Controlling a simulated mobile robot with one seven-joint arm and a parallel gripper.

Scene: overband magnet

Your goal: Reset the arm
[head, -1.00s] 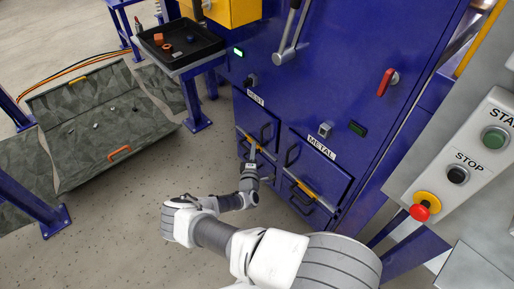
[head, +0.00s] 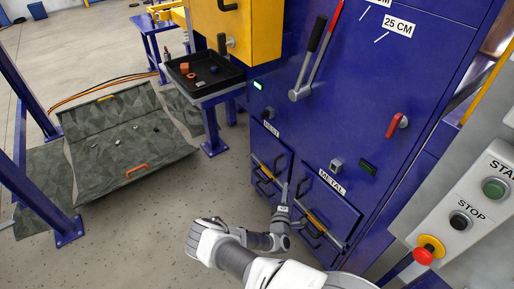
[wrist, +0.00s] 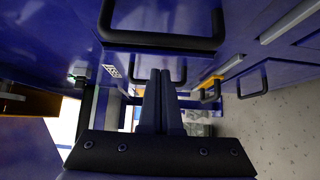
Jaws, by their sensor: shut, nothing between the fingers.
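My white and grey arm reaches in from the bottom of the head view. My gripper (head: 285,190) is in front of the lower part of the blue cabinet, close to the gap between the REST door (head: 266,160) and the METAL door (head: 325,212). In the wrist view the two fingers (wrist: 161,78) are together with nothing between them. A dark handle (wrist: 165,40) crosses the view just above the fingertips. I cannot tell from the pictures whether the gripper touches a door or handle.
A control panel with a red stop knob (head: 424,255) is at the right. A black tray (head: 205,92) with small parts stands back left. A grey sheet (head: 115,185) with an orange handle lies on the floor at left. The floor between is clear.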

